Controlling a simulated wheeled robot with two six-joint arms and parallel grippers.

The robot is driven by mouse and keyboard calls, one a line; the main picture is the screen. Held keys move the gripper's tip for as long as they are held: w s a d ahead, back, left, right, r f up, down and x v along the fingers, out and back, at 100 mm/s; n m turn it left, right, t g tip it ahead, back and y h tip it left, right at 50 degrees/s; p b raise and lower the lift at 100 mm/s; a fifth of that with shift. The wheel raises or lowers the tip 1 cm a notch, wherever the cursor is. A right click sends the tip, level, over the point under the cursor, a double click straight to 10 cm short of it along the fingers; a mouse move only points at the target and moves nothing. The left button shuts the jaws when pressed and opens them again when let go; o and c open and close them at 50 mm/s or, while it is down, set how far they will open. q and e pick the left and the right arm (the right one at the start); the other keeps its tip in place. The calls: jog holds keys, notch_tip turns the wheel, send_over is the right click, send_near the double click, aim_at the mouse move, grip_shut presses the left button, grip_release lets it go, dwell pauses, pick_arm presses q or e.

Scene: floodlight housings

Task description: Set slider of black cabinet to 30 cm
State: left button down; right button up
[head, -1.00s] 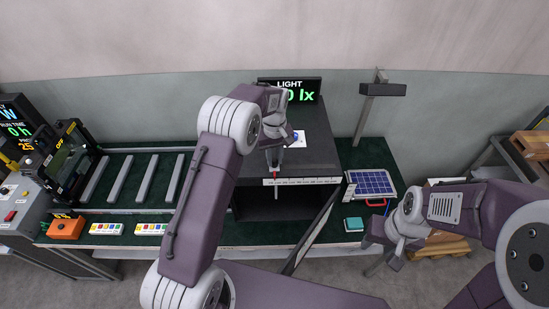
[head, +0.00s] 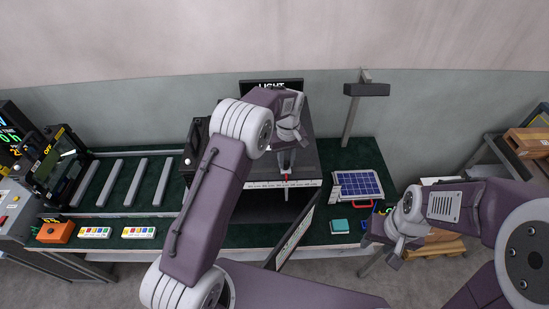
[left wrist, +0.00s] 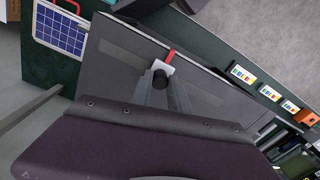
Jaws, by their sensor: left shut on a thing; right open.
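The black cabinet (head: 318,160) stands on the green bench with a white scale strip (head: 310,183) along its top front edge. The slider's red pointer (head: 286,178) is near the middle of the strip; the numbers are too small to read. My left gripper (head: 286,163) is shut on the slider above the strip. My right gripper (head: 394,258) is open and empty at the lower right.
The cabinet's door (head: 292,237) hangs open toward me. A solar panel (head: 358,185) and a teal block (head: 340,226) lie right of the cabinet. A lamp post (head: 366,90) stands behind. The LIGHT display (head: 272,84) is mostly hidden by my left arm. Grey rails (head: 137,182) lie left.

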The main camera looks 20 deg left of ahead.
pick_arm(q)
jog(key=shift+w, duration=0.1)
jog(key=shift+s+a+r, duration=0.1)
jog(key=shift+s+a, duration=0.1)
jog(key=shift+a, duration=0.4)
jog(key=shift+s+a, duration=0.15)
jog(key=shift+a, duration=0.45)
jog(key=c, duration=1.6)
grip_release()
jog(key=shift+d, duration=0.15)
jog(key=o, duration=0.3)
jog(key=shift+w+d, duration=0.15)
jog(key=shift+d, duration=0.2)
jog(key=shift+o, duration=0.2)
jog(key=shift+w+d, duration=0.1)
jog(key=shift+d, duration=0.25)
jog(key=shift+a, duration=0.5)
jog(key=r, duration=0.2)
jog(key=r+b, duration=0.1)
jog(key=r, duration=0.2)
jog(key=r+b, duration=0.1)
jog(key=r, duration=0.2)
jog(key=shift+d, duration=0.35)
jog(key=shift+a+r, duration=0.2)
jog(key=shift+r, duration=0.25)
pick_arm(e)
jog(key=shift+s+a+f, duration=0.15)
jog(key=shift+a+f, duration=0.8)
jog(key=shift+a, duration=0.2)
